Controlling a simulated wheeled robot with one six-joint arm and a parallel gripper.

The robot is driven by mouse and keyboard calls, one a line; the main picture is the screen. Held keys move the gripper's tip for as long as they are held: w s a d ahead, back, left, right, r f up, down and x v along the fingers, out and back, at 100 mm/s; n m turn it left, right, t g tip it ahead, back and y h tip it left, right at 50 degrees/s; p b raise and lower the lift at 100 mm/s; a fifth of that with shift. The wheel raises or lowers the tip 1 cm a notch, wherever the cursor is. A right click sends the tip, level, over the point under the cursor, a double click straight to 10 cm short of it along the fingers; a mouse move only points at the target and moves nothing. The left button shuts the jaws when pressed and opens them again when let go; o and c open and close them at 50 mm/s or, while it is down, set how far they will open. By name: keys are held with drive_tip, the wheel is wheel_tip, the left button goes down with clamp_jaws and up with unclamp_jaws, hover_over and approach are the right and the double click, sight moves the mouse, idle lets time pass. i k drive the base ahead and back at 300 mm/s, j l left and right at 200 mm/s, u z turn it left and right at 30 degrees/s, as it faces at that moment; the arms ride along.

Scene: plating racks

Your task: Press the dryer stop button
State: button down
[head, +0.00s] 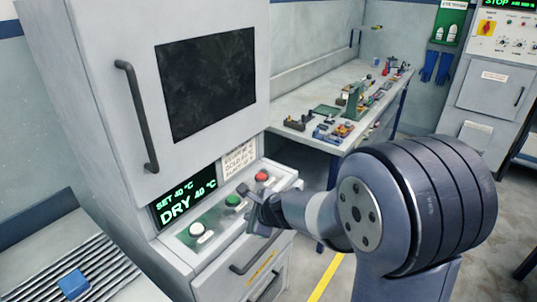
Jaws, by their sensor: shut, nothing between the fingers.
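The dryer (110,90) is a tall light-grey cabinet at the left, with a dark window and a shut door. Its sloped panel (216,225) carries a white button (197,230), a green button (233,201) and a red button (262,177) in a row. The labels beside the buttons are too small to read. The display (184,195) reads SET 40 °C and DRY 40 °C. My gripper (250,196) is shut and empty, at the panel near the green and red buttons. I cannot tell whether its tips touch the panel.
A ribbed tray (105,262) with a blue block (73,284) lies at the lower left. A workbench (305,105) with small tools stands behind. Another grey machine (492,85) and blue gloves (437,67) are at the far right. Floor shows beyond my arm.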

sight(260, 176)
drive_tip(key=i+z, duration=0.1)
drive_tip(key=i, duration=1)
